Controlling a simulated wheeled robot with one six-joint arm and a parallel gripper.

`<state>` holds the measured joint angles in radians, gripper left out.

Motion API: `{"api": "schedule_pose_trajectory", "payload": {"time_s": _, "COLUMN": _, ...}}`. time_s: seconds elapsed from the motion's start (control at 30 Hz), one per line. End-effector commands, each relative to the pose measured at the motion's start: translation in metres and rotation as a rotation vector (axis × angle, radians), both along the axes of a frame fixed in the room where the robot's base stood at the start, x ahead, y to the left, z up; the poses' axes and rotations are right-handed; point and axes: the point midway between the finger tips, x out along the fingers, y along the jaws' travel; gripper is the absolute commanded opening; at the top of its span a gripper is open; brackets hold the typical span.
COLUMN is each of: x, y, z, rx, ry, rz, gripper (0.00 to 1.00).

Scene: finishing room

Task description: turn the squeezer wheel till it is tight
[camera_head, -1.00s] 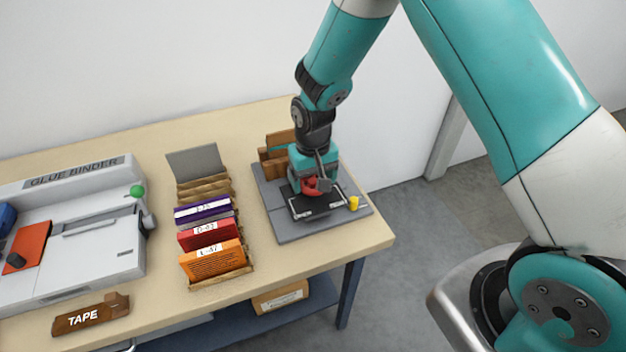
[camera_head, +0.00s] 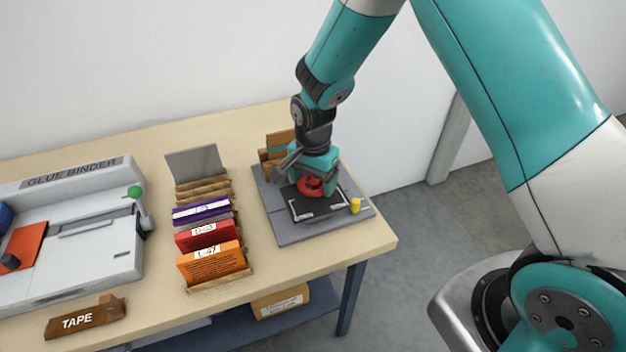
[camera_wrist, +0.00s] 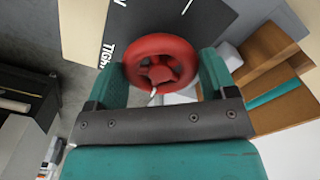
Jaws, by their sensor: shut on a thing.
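The red squeezer wheel (camera_head: 310,187) sits on top of the black plate of the squeezer (camera_head: 302,208), which stands on a grey base at the right end of the bench. In the wrist view the wheel (camera_wrist: 160,68) is a red ring with a hub, lying between my two teal fingers. My gripper (camera_wrist: 162,76) is shut on the wheel from above, one finger at each side of its rim. White lettering, partly hidden, reads "TIGHT" on the dark surface beside the wheel. In the head view my gripper (camera_head: 316,178) hides part of the wheel.
A yellow piece (camera_head: 355,205) stands at the base's right edge. Wooden blocks (camera_head: 272,152) stand behind the squeezer. A rack of coloured books (camera_head: 210,238) is to its left, then the glue binder (camera_head: 75,235) and a tape holder (camera_head: 85,318). Bare bench lies between rack and squeezer.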

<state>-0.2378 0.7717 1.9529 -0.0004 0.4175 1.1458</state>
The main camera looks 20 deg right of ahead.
Motion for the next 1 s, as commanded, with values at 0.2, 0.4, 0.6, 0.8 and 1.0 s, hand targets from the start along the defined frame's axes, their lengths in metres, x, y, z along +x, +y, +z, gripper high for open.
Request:
{"api": "schedule_pose_trajectory", "payload": {"time_s": 0.2, "x": 0.0019, "y": -0.0002, "z": 0.0013, "rx": -0.001, "ry": -0.006, "rz": -0.123, "gripper": 0.54}}
{"api": "schedule_pose_trajectory", "payload": {"time_s": 0.4, "x": 0.0021, "y": -0.0001, "z": 0.0015, "rx": -0.001, "ry": -0.006, "rz": -0.186, "gripper": 0.54}}
{"api": "schedule_pose_trajectory", "payload": {"time_s": 0.6, "x": 0.0022, "y": -0.0002, "z": 0.0016, "rx": -0.001, "ry": -0.006, "rz": -0.208, "gripper": 0.54}}
{"api": "schedule_pose_trajectory", "payload": {"time_s": 0.8, "x": 0.0023, "y": -0.0001, "z": 0.0017, "rx": 0.0, "ry": -0.005, "rz": -0.211, "gripper": 0.54}}
{"api": "schedule_pose_trajectory", "payload": {"time_s": 1.0, "x": 0.0022, "y": -0.0001, "z": 0.0016, "rx": 0.0, "ry": -0.005, "rz": -0.211, "gripper": 0.89}}
